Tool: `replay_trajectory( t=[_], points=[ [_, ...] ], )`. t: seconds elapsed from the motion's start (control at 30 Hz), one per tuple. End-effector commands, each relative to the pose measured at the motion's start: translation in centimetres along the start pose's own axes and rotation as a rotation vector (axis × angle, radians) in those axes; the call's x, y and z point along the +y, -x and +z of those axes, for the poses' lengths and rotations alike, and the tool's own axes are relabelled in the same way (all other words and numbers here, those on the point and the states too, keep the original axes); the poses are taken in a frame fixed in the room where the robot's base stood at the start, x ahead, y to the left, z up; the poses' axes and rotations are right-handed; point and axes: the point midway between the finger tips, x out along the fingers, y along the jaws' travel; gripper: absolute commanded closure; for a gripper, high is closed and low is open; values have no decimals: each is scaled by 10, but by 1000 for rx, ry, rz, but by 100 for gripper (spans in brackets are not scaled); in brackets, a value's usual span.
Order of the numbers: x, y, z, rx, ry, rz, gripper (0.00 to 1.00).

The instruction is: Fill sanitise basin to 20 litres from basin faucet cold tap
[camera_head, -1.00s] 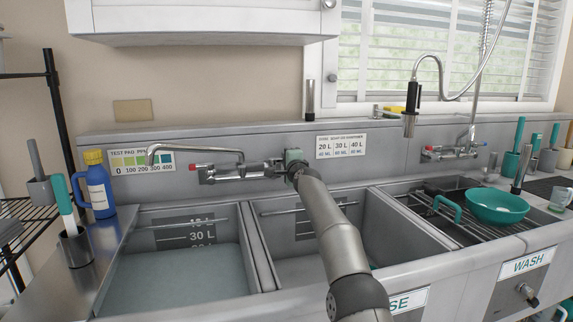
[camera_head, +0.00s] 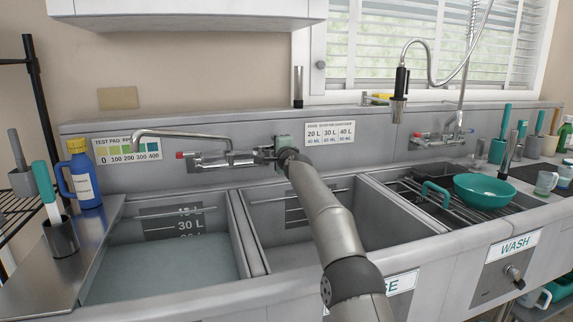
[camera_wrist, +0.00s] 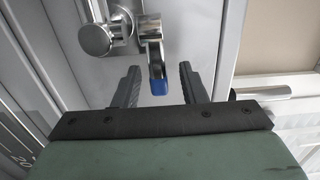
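The basin faucet (camera_head: 215,160) is on the back wall, its spout (camera_head: 165,134) swung over the left basin. A red-marked tap end (camera_head: 180,155) is at its left. The blue-tipped cold tap (camera_wrist: 156,72) is hidden behind my gripper in the head view. In the wrist view its lever lies between my two fingers, with a gap on each side. My gripper (camera_wrist: 158,78) is open; it also shows in the head view (camera_head: 283,146). The left basin (camera_head: 110,235) holds water (camera_head: 165,268), its surface near a partly hidden 20 mark under 30 L. No stream is visible.
The middle basin (camera_head: 350,200) under my arm looks empty where visible. The right basin carries a rack with a teal bowl (camera_head: 490,190). A blue jug (camera_head: 83,178) stands at the left. A spray hose (camera_head: 400,80) hangs at the right.

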Motion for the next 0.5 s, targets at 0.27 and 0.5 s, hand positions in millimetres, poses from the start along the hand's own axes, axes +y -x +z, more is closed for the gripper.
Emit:
replay_trajectory(
  t=[0.27,0.5],
  points=[
    [8,42,-1,1,0,-3,62],
    [7,95,-1,1,2,-2,62]
  ],
)
